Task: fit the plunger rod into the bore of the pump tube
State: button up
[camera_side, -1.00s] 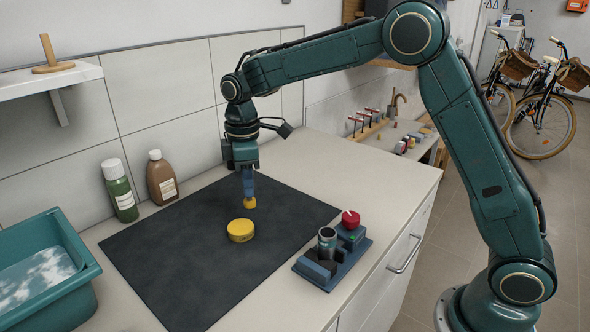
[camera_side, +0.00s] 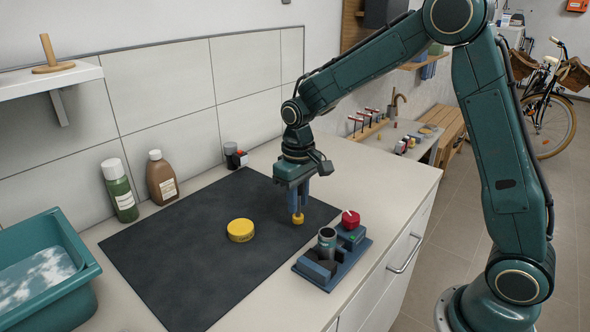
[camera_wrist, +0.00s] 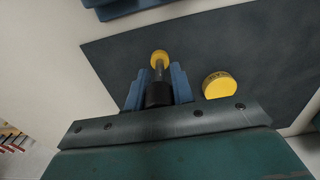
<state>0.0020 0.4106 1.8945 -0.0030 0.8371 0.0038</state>
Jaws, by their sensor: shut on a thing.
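My gripper (camera_side: 298,197) points down over the right part of the dark mat, shut on the plunger rod. The rod's yellow end (camera_side: 297,218) hangs below the fingers in the side view. In the wrist view, the plunger rod (camera_wrist: 159,72) shows a grey shaft, a dark thicker part between the blue fingers (camera_wrist: 159,90) and a yellow end. The pump tube (camera_side: 327,238) is a grey cylinder standing upright in a blue holder (camera_side: 341,268) to the right of the mat, with its opening upward. The rod is apart from the tube, up and left of it in the side view.
A round yellow tin (camera_side: 240,231) lies on the dark mat (camera_side: 180,265); it also shows in the wrist view (camera_wrist: 219,85). A red knob (camera_side: 350,219) stands at the holder's far end. Green (camera_side: 119,190) and brown (camera_side: 161,177) bottles and a teal basin (camera_side: 45,270) are at left.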

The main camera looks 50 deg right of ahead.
jog(key=shift+s+a+r, duration=0.15)
jog(key=shift+s+r, duration=0.05)
jog(key=shift+r, duration=0.2)
jog(key=s+a+r, duration=0.4)
jog(key=s+r, duration=0.7)
jog(key=r, duration=0.1)
jog(key=shift+a+r+n, duration=0.3)
jog(key=shift+a+r, duration=0.05)
jog(key=shift+f, duration=0.25)
jog(key=shift+f, duration=2.65)
jog(key=shift+f, duration=2.5)
jog(key=o, duration=1.1)
jog(key=shift+c, duration=0.2)
